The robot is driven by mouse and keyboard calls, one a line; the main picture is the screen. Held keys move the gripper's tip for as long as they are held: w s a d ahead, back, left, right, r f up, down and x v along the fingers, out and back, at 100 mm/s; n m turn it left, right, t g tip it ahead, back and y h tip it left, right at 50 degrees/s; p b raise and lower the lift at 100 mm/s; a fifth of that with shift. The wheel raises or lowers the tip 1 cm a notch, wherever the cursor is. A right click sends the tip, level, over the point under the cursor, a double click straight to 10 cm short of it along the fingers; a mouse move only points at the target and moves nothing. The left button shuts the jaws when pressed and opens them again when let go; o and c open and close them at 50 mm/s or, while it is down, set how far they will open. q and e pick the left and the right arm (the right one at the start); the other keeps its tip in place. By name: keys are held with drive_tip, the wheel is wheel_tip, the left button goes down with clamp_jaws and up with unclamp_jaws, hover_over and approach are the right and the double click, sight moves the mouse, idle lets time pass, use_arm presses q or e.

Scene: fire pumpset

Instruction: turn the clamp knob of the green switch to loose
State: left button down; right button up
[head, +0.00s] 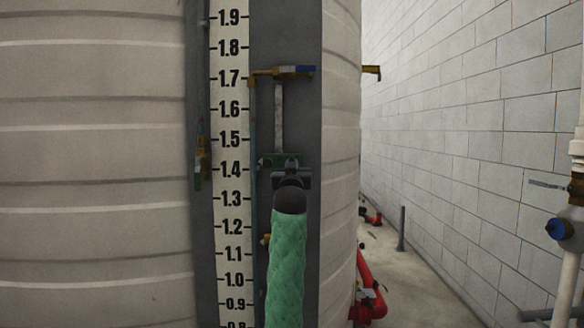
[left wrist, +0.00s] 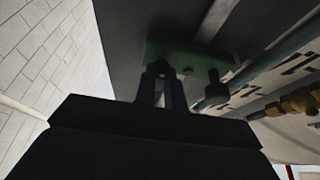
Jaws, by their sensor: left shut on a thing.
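The green switch (head: 278,159) is mounted on the dark upright panel beside the number scale, near the 1.4 mark. It also shows in the left wrist view (left wrist: 190,52) as a dark green block. My left gripper (head: 290,170) is right at the front of the switch. In the left wrist view its two fingers (left wrist: 161,88) are close together at the block, shut on the clamp knob, which they mostly hide. A dark peg with a wider end (left wrist: 216,89) sticks out of the block beside the fingers, apart from them. The knob's turn angle cannot be read.
A brass valve with a blue handle (head: 285,71) sits above on the panel, with a pale vertical tube below it. The number scale (head: 230,130) and another brass fitting (head: 202,160) are to the left. Red piping (head: 368,285) stands lower right. A pale block wall is at right.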

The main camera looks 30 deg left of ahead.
use_arm(q)
drive_tip(key=c, duration=1.5)
unclamp_jaws()
use_arm(e)
drive_tip(key=shift+w, duration=0.1)
